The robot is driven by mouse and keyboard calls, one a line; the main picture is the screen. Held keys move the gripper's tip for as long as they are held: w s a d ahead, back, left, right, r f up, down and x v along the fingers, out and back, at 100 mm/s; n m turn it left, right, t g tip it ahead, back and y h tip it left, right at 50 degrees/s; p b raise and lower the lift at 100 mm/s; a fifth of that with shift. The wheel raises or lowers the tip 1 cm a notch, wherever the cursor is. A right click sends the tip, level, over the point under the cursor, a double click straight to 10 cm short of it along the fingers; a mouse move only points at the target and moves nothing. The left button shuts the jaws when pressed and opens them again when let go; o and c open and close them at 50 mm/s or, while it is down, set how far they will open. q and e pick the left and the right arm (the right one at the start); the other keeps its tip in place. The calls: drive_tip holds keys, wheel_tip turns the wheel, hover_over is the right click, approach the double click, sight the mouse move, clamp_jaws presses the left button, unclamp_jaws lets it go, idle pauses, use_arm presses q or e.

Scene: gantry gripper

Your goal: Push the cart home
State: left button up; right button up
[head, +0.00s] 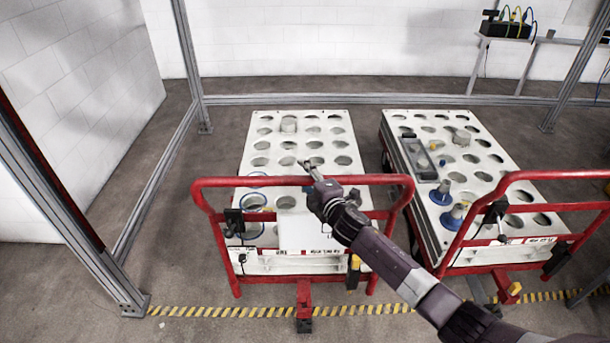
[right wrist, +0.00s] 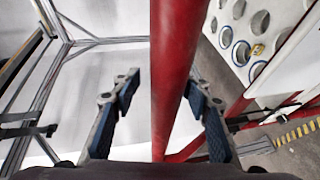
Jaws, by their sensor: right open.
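The left cart has a white top (head: 277,133) with rows of round holes and a red tube handle (head: 245,182) at its near end. My right gripper (head: 306,168) reaches over the top bar of this handle, near its middle. In the right wrist view my right gripper (right wrist: 160,92) is open. A red bar (right wrist: 175,70) runs between its two fingers, closer to the right one. I cannot tell whether either finger touches it. My left gripper is not in view.
A second white cart (head: 455,170) with a red handle (head: 530,176) stands close on the right, with a grey tray and blue-based parts on top. Grey frame posts (head: 188,60) and rails surround the bay. A yellow-black floor stripe (head: 215,311) runs along the front.

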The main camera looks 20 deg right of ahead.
drive_tip(key=v, duration=1.1)
drive_tip(key=shift+s, duration=0.45)
drive_tip(key=shift+c, duration=0.4)
